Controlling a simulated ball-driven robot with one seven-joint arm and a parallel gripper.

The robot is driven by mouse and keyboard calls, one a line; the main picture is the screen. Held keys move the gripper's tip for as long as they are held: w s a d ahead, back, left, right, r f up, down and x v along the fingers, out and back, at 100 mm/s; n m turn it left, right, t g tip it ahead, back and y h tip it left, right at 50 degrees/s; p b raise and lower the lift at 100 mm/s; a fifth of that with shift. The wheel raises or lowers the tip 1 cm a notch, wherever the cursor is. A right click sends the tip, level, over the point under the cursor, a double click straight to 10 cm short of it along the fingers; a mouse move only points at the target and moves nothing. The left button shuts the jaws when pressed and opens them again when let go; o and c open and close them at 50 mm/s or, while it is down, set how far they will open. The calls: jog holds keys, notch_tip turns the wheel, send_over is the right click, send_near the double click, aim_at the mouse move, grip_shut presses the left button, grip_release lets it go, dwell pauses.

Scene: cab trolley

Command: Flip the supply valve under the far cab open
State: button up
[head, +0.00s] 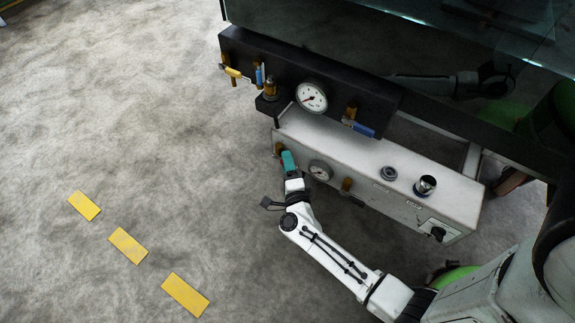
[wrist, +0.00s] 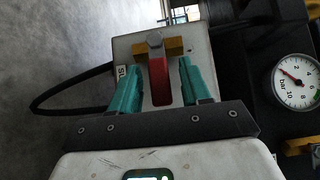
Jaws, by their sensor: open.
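In the wrist view a valve with a red lever (wrist: 159,82) and a brass body (wrist: 174,46) sits on a pale box. My gripper (wrist: 160,66) is open, with one teal finger on each side of the red lever and a visible gap on both sides. In the head view my gripper (head: 288,160) is at the left end of the pale box (head: 375,170) below the black beam; a bit of brass (head: 278,149) shows beside it, and the red lever is hidden. I cannot tell from the pictures which cab this valve serves.
The black beam (head: 350,88) carries a white gauge (head: 312,97), a yellow-handled valve (head: 234,73) and blue-handled valves (head: 259,75) (head: 358,127). A second gauge (head: 320,170) is on the pale box. A black cable (wrist: 45,100) loops left. Floor at left is clear, with yellow markings (head: 128,245).

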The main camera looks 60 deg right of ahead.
jog(key=shift+c, duration=0.4)
grip_shut()
